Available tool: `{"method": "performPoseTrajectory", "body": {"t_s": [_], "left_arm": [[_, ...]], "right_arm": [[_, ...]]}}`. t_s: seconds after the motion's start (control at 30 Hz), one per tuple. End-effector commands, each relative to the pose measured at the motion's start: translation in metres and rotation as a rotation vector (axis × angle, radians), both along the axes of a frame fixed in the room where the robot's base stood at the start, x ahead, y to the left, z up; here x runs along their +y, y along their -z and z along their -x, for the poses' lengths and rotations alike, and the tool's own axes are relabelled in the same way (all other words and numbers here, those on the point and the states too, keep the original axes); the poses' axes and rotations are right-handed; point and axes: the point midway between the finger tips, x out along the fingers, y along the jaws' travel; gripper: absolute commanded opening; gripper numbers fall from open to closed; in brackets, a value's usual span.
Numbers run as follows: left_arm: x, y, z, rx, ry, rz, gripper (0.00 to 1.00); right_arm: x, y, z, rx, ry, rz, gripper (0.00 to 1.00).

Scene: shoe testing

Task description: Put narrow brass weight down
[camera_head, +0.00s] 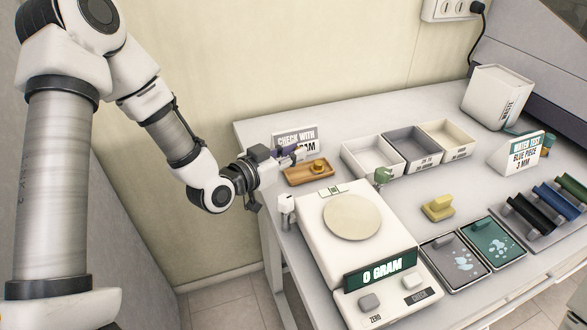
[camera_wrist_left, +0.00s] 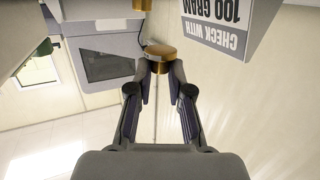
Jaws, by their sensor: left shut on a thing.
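My left gripper (camera_head: 290,154) reaches in from the left, just above the wooden tray (camera_head: 292,178) behind the scale. In the left wrist view its fingers (camera_wrist_left: 160,70) are shut on the narrow brass weight (camera_wrist_left: 160,53), whose round top faces the camera. In the head view the held weight is mostly hidden by the fingers. Another brass weight (camera_head: 319,167) sits on the right part of the tray. Part of a brass piece (camera_wrist_left: 142,4) is cut off at the top of the wrist view. My right gripper is not in view.
A "CHECK WITH 100 GRAM" sign (camera_head: 308,139) stands behind the tray. The scale (camera_head: 316,222) reads 0 GRAM and its round plate (camera_head: 352,217) is empty. Open bins (camera_head: 350,162), a yellow piece (camera_head: 438,208) and dark pads (camera_head: 453,265) lie to the right.

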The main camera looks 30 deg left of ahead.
Motion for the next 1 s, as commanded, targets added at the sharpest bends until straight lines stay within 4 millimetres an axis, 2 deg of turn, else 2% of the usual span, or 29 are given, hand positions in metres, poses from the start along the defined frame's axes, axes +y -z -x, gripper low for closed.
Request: {"method": "performPoseTrajectory", "body": {"t_s": [0.2,0.3,0.67,0.7,0.73,0.77,1.0], "left_arm": [[0.0,0.038,0.0,0.003,0.001,-0.002,0.0],[0.0,0.05,0.0,0.0,0.0,-0.001,0.0],[0.0,0.056,0.0,-0.002,0.0,0.0,0.0],[0.0,0.055,0.0,-0.002,0.0,0.0,0.3],[0.0,0.054,0.0,-0.002,0.0,0.0,0.4],[0.0,0.054,0.0,-0.001,0.0,-0.001,0.44],[0.0,0.054,0.0,-0.001,0.0,-0.001,0.44]], "right_arm": [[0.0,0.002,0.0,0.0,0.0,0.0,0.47],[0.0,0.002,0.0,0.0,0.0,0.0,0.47],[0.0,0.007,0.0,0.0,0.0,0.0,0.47],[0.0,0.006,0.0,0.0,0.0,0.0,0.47],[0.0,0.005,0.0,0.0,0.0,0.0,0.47],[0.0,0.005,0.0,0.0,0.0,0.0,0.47],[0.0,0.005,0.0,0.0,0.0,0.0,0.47]]}}
